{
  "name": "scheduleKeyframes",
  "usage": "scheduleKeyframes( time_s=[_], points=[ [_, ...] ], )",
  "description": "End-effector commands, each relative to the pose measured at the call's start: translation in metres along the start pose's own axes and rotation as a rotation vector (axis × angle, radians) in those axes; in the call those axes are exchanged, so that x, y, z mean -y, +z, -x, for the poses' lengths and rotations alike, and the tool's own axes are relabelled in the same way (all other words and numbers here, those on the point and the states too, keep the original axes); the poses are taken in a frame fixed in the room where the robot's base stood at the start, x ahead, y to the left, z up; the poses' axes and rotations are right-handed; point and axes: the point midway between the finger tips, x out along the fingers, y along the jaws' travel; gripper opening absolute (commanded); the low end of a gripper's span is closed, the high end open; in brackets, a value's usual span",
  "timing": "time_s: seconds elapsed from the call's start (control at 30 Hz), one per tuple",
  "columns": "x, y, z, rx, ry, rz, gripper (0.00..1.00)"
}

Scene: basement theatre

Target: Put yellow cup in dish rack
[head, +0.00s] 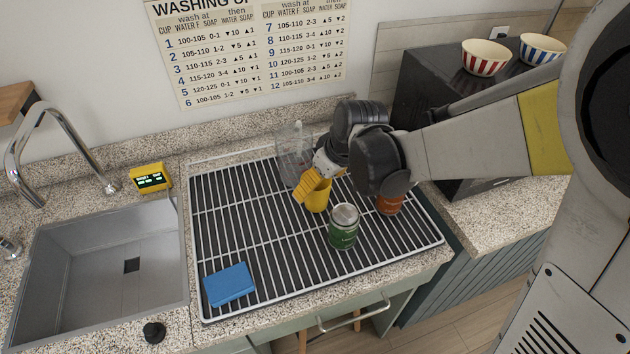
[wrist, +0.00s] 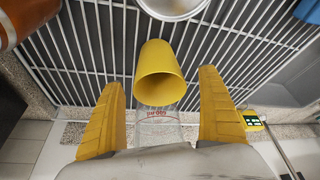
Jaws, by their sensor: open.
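The yellow cup (head: 319,197) is on the wire dish rack (head: 228,230), partly hidden behind my gripper in the head view. In the wrist view the cup (wrist: 160,72) lies between and slightly beyond my fingertips, with its mouth toward the camera. Its base on the rack is not clear to see. My gripper (wrist: 160,88) is open, with a yellow finger on each side of the cup and visible gaps to both. In the head view my gripper (head: 308,185) reaches down over the rack from the right.
A clear glass jug (head: 293,155) stands just behind the cup. A green can (head: 343,228) is in front of it, and an orange can (head: 389,203) is to the right. A blue sponge (head: 229,284) lies front left. The sink (head: 95,270) is left; a dark microwave (head: 425,85) is right.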

Motion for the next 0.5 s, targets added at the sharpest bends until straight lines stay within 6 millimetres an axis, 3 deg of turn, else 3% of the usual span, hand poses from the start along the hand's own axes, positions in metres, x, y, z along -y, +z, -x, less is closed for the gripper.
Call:
scheduleKeyframes(
  time_s=[0.23, 0.47, 0.5],
  points=[
    [-0.002, 0.003, -0.041, 0.0, 0.0, 0.0, 0.88],
    [-0.002, 0.003, -0.042, 0.0, 0.0, 0.0, 0.88],
    [-0.002, 0.003, -0.042, 0.0, 0.0, 0.0, 0.82]
  ],
)
